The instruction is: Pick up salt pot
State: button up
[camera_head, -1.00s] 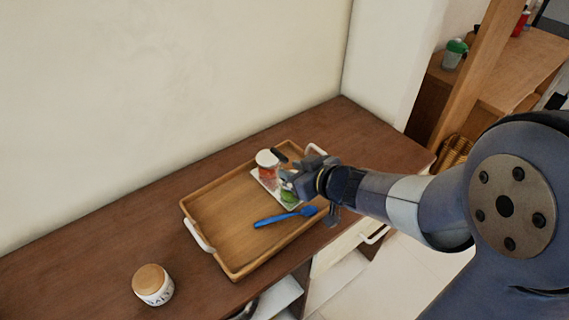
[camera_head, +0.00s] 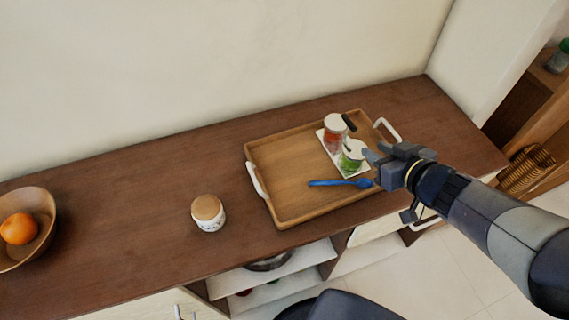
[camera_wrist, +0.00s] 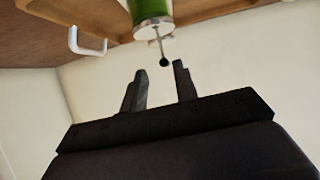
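The salt pot (camera_head: 209,220), a small white jar with dark lettering and a round wooden lid, stands upright on the brown counter, left of the wooden tray, in the head view. My gripper (camera_head: 374,154) is at the tray's right side, well to the right of the salt pot. It is beside the green-filled jar (camera_head: 350,160) with the white lid. In the wrist view my gripper (camera_wrist: 160,85) has its two fingers apart with nothing between them. The green jar (camera_wrist: 150,8) shows beyond them at the top edge. The salt pot is not in the wrist view.
The tray (camera_head: 265,150) has white handles and holds a red-filled jar (camera_head: 333,138), the green jar on a small white plate, and a blue spoon (camera_head: 340,183). A bowl (camera_head: 42,205) with an orange (camera_head: 18,229) stands far left. The counter around the salt pot is clear.

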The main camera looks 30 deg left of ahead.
aim_at(208, 212)
jog(key=k+j+u, duration=0.15)
jog(key=u, duration=0.2)
jog(key=j+u, duration=0.4)
jog(key=k+j+u, duration=0.1)
jog(key=j+u, duration=0.25)
